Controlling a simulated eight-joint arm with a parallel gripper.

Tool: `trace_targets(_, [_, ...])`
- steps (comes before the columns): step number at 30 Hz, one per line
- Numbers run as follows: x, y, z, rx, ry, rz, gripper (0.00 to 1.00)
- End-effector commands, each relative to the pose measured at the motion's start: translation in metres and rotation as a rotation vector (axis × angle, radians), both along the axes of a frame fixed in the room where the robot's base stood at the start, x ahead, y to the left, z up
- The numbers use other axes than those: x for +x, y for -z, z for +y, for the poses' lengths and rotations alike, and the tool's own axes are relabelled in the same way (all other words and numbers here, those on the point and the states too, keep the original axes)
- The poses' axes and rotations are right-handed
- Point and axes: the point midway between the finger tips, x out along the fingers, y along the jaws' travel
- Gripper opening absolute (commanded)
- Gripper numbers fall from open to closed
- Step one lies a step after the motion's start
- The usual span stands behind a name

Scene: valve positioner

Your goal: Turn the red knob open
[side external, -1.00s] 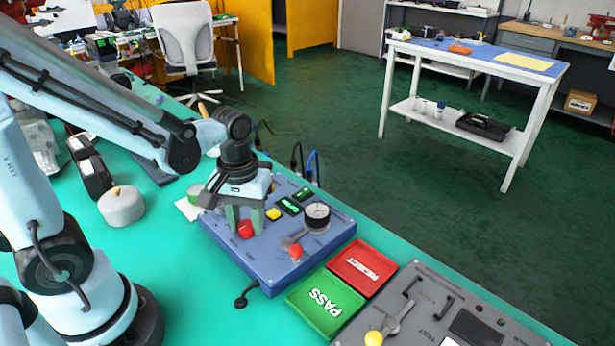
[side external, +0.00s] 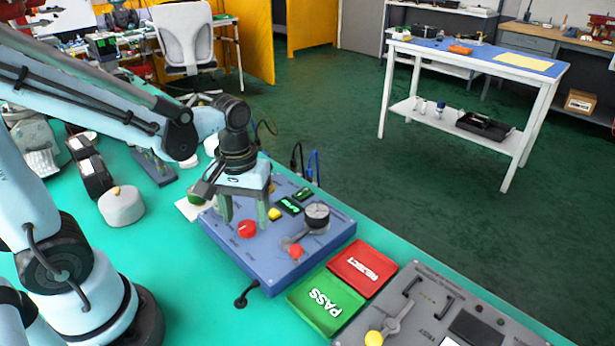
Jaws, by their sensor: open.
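The red knob (side external: 247,229) sits on the left part of the blue panel box (side external: 268,271), below my gripper. It looks round from above; its exact turn angle is too small to read. My gripper (side external: 244,219) points down over the panel with its two greenish fingers apart. The fingertips are above and behind the knob, apart from it as far as I can tell. Nothing is held between them.
A green PASS tray (side external: 318,325) and a red REJECT tray (side external: 376,256) lie to the right.

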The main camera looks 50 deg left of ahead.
Motion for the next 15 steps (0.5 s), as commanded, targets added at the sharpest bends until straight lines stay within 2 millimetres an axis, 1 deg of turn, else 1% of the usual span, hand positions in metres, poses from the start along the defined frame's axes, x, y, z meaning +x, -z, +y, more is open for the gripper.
trace_targets(1, [-0.001,-0.007,0.000,0.000,0.000,0.000,0.63])
trace_targets(15, [0.000,-0.071,0.000,0.000,-0.001,0.000,0.63])
